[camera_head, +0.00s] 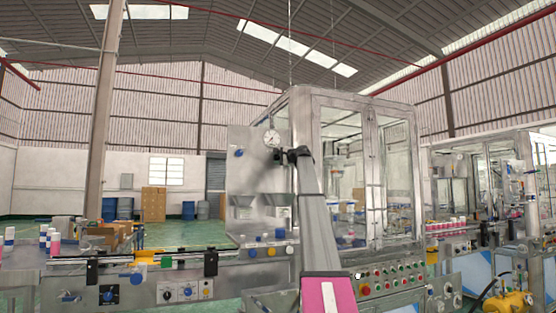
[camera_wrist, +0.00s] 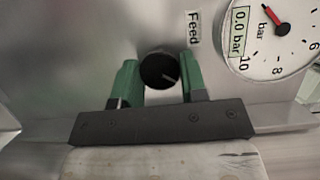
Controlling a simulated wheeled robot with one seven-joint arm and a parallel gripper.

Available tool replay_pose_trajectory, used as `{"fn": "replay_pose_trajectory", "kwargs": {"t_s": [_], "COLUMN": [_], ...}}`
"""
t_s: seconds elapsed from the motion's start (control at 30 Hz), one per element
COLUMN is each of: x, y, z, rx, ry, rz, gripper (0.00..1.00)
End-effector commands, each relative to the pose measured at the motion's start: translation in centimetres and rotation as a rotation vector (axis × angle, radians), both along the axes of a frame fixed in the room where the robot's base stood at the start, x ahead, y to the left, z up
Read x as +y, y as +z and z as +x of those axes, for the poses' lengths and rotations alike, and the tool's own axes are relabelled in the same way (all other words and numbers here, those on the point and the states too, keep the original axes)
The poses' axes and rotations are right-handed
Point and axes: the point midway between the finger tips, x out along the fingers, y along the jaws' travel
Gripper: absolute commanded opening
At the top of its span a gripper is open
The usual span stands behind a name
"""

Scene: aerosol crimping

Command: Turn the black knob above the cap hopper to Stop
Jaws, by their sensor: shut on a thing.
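The black knob (camera_wrist: 159,71) is on a metal panel in the wrist view, with a white pointer line aimed right and slightly down there. A "Feed" label (camera_wrist: 193,29) is beside it, towards the upper right; I see no Stop label. My gripper (camera_wrist: 158,78) has its green fingers on both sides of the knob, shut on it. In the head view my gripper (camera_head: 283,154) is at the upper metal panel (camera_head: 246,170), just below the round gauge (camera_head: 271,138). The knob cannot be made out there. Metal hopper-like parts (camera_head: 243,202) sit lower on that panel.
The gauge (camera_wrist: 272,32) is close to the right of my gripper in the wrist view, with a 0.0 bar readout. A glass-walled metal cabinet (camera_head: 345,170) stands behind my arm. Buttons (camera_head: 395,278) line the panel below. A conveyor (camera_head: 120,262) runs left.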

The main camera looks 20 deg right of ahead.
Motion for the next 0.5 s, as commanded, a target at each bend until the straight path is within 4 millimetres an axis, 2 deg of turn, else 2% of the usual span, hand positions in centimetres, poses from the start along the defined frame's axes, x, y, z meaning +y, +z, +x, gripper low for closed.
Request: {"fn": "replay_pose_trajectory", "kwargs": {"t_s": [0.23, 0.5], "x": [-0.04, -0.06], "y": [-0.11, -0.11], "z": [-0.05, -0.03], "rx": [0.004, 0.004], "ry": [-0.001, -0.003], "rz": [0.103, 0.140], "gripper": [0.16, 0.16]}}
